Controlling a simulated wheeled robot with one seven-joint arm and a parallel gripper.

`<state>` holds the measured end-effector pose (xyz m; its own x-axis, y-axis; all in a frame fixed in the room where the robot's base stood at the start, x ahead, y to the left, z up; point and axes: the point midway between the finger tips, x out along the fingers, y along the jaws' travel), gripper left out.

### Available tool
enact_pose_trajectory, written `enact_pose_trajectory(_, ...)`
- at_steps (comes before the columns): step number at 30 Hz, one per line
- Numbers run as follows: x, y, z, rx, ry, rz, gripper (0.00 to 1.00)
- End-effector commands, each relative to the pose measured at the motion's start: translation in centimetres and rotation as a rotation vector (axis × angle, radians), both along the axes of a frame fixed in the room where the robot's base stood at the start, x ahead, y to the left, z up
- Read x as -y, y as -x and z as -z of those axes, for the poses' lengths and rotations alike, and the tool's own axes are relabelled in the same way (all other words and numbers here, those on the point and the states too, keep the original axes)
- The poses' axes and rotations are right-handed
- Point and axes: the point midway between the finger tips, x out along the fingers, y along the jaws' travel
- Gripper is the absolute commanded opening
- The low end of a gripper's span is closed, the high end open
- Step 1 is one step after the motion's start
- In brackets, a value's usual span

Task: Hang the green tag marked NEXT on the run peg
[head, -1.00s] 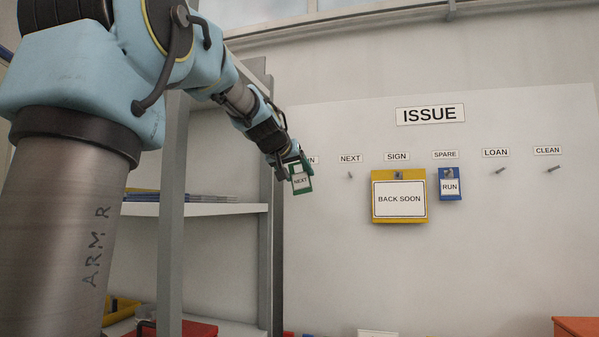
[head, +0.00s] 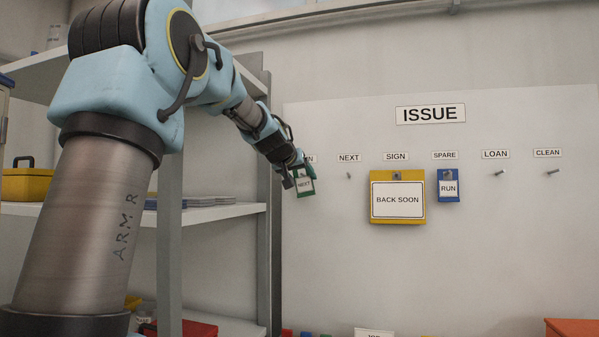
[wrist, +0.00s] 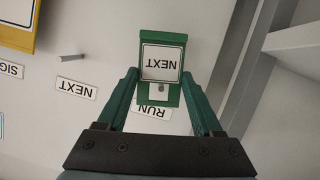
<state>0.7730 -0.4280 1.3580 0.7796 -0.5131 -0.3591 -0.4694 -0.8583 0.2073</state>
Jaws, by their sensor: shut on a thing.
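The green tag (head: 305,186) has a white label reading NEXT and hangs below my gripper (head: 297,171) in the head view. In the wrist view my gripper (wrist: 160,76) is shut on the green tag (wrist: 145,37), one finger on each side; the picture is upside down there. A pale opening in the tag shows a small grey peg end (wrist: 161,88), in line with the RUN label (wrist: 151,113). I cannot tell how far the peg passes into the opening. In the head view my gripper hides the run peg and most of its label.
The empty NEXT peg (head: 349,175) is to the right. Beyond it hang a yellow BACK SOON sign (head: 397,220) and a blue RUN tag (head: 448,198). The LOAN peg (head: 499,172) and CLEAN peg (head: 552,172) are bare. A grey shelf post (head: 264,250) stands close left.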

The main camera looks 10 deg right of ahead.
Motion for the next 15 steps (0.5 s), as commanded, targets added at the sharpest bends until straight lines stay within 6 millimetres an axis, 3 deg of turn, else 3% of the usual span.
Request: enact_pose_trajectory(15, 1.2, -2.2, 0.7, 0.001, -0.001, 0.0, 0.16)
